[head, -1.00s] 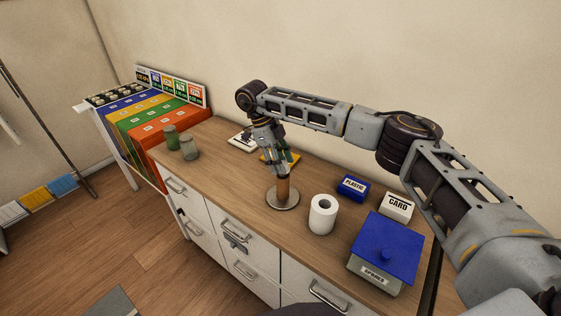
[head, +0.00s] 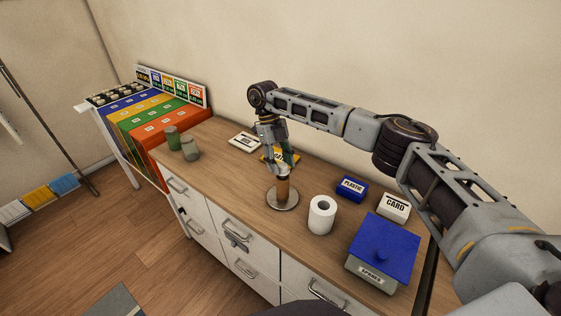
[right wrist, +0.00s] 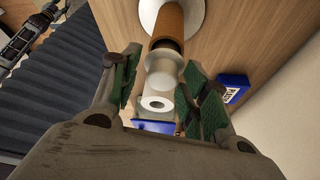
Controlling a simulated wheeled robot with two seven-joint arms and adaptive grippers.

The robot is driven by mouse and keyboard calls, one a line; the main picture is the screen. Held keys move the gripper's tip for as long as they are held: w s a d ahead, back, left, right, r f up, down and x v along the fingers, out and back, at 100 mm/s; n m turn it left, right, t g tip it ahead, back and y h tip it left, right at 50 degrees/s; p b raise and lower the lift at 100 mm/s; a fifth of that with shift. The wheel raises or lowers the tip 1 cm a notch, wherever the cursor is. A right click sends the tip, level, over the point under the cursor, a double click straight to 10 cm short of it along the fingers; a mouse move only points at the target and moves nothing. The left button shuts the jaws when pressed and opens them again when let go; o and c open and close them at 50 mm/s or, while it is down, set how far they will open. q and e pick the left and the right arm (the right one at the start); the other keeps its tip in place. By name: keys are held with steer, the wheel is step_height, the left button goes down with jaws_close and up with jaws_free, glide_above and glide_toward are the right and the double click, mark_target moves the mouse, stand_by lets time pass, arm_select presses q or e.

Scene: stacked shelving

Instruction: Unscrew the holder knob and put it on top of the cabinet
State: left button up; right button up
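The holder stands upright on the cabinet, with a round metal base (head: 283,199) and a brown tube (head: 283,190) on its post. Its pale metallic knob (right wrist: 161,66) is at the tube's end in the right wrist view. My right gripper (head: 280,168) is over the top of the holder, pointing down. In the right wrist view its green-padded fingers are apart on both sides of the knob, with gaps visible. The fingers partly hide the knob in the head view. The cabinet (head: 230,180) has a wooden top and white drawers. My left gripper is not identifiable.
A white paper roll (head: 322,215) stands right of the holder. A blue-lidded spares box (head: 383,250), plastic box (head: 352,188) and card box (head: 395,207) are further right. Two jars (head: 190,148) stand left. The wooden top between jars and holder is clear.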

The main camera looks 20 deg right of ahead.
steer(key=shift+f, duration=0.1)
steer(key=c, duration=0.6)
steer(key=shift+c, duration=0.2)
steer(key=n, duration=0.1)
steer(key=n+h, duration=0.1)
steer(key=n, duration=0.1)
steer(key=n+b, duration=0.1)
steer(key=n, duration=0.1)
steer(key=shift+s+a+f+t+h, duration=0.2)
steer(key=shift+a+t+h, duration=0.1)
steer(key=shift+t, duration=0.1)
steer(key=shift+n, duration=0.5)
steer(key=shift+s+t, duration=0.1)
steer(key=shift+t, duration=0.2)
steer(key=n+t, duration=0.1)
steer(key=n, duration=0.2)
steer(key=shift+s+a+n+h+b, duration=0.1)
steer(key=shift+n+h+b, duration=0.25)
steer(key=shift+n+h, duration=0.05)
steer(key=shift+c, duration=0.5)
